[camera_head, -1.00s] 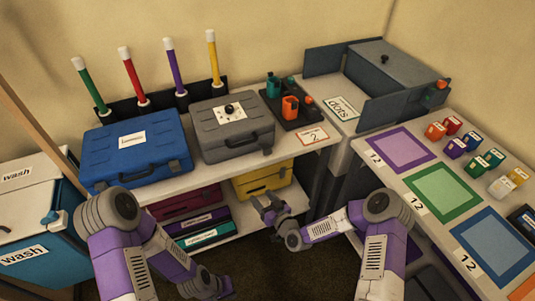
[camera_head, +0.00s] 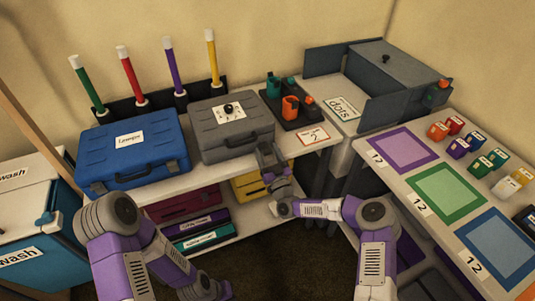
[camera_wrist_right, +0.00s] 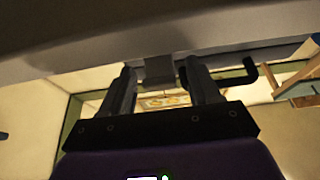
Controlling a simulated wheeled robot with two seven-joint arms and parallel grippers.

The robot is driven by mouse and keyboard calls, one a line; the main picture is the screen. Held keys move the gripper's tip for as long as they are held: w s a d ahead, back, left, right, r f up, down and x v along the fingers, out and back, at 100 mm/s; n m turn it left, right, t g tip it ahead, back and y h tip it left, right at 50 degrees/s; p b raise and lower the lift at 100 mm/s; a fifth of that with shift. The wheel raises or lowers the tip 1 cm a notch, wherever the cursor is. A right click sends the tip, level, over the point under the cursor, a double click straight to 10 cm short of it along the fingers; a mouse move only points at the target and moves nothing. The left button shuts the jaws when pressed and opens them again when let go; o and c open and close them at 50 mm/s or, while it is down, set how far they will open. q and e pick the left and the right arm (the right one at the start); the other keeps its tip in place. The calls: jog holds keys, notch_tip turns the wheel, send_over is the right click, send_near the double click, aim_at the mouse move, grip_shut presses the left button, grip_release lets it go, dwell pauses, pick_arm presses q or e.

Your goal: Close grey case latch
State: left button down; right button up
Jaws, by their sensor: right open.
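The grey case (camera_head: 231,127) sits closed-lidded on the upper shelf, right of the blue case, with a black knob and a white label on top. My right gripper (camera_head: 268,153) is just in front of the case's front right corner, fingers pointing up toward it. In the right wrist view the open fingers (camera_wrist_right: 163,80) stand on both sides of a small grey latch tab (camera_wrist_right: 159,70) under the case's edge (camera_wrist_right: 90,50). A dark handle (camera_wrist_right: 238,76) shows to the right. Whether the fingers touch the latch is unclear. My left gripper (camera_head: 205,289) is low at the bottom, its fingers not clear.
The blue case (camera_head: 130,165) stands left of the grey one. A dark tray with orange and teal cups (camera_head: 290,106) is close on the right. The yellow case (camera_head: 250,187) lies on the lower shelf below my right gripper. Colored mats cover the right table.

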jog(key=c, duration=1)
jog(key=shift+r+g+p, duration=0.3)
jog(key=shift+r+p, duration=0.05)
jog(key=shift+p, duration=0.45)
jog(key=r+g+p, duration=0.1)
jog(key=g+p, duration=0.1)
jog(key=p, duration=0.1)
jog(key=r+g+h+p, duration=0.1)
jog(key=p, duration=0.2)
jog(key=shift+w+g+p, duration=0.15)
jog(key=shift+g+p, duration=0.15)
jog(key=shift+g, duration=0.1)
jog(key=shift+w+r+g+h+p, duration=0.15)
jog(key=shift+g+h+p, duration=0.35)
jog(key=shift+g+p, duration=0.35)
jog(key=shift+a+g+p, duration=0.1)
jog(key=shift+g+p, duration=0.25)
jog(key=shift+p, duration=0.1)
jog(key=o, duration=1)
